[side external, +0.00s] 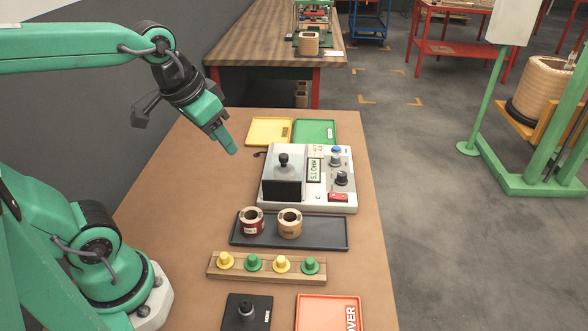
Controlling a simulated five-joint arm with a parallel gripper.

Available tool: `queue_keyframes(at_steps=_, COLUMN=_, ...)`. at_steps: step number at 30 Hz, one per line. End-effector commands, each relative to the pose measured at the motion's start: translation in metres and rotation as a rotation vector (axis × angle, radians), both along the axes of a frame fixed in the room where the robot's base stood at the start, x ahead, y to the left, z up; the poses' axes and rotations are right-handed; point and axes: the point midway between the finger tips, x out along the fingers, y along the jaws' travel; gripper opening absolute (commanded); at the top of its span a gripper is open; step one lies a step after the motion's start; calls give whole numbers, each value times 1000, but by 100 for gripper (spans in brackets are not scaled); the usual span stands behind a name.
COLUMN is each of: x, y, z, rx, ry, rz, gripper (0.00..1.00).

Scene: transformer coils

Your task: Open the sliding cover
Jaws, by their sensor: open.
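A white tester unit (335,195) stands in the middle of the brown table. On its left part is a grey block (284,172) with a dark front face and a black knob (283,160) on top; it looks like the sliding cover and hides what lies under it. My gripper (226,140) is open and empty. It hangs in the air up and left of the knob, apart from it, with its green fingers pointing down to the right. The gap between the fingers is hard to see from this side.
Yellow (270,142) and green (315,142) trays lie behind the tester. In front are a dark tray (325,240) with two coils, a wooden rack (215,267) of yellow and green pegs, a knobbed black plate (262,302) and a red tray (310,318) marked "OVER".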

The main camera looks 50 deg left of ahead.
Motion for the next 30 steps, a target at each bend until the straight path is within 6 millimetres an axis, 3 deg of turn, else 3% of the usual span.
queue_keyframes(at_steps=16, x=93, y=19, z=-7, rx=6, ry=196, rz=2, gripper=45)
queue_keyframes(at_steps=30, x=169, y=42, z=-51, rx=-4, ry=356, rz=2, gripper=45)
